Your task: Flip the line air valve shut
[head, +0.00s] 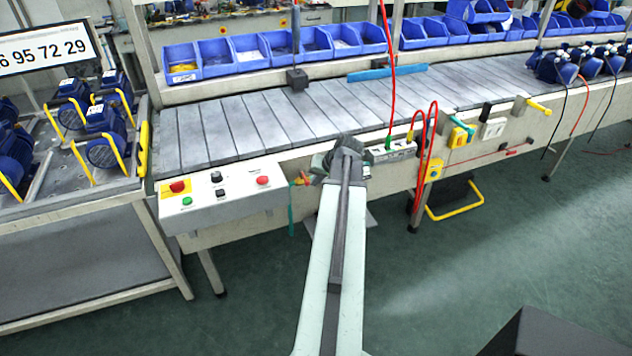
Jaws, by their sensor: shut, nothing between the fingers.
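My gripper (328,163) is at the far end of my outstretched arm, at the front edge of the conveyor line. It is dark and small, and my own wrist hides most of its fingers; it is shut and empty. Another yellow lever (539,106) sticks out from the line's front further right.
A control box (222,193) with buttons is left of my gripper. A socket strip (394,151) with red cables (428,160) is to the right. The slatted conveyor (250,122) lies behind. A cart with blue pumps (104,135) stands left. Floor is open at right.

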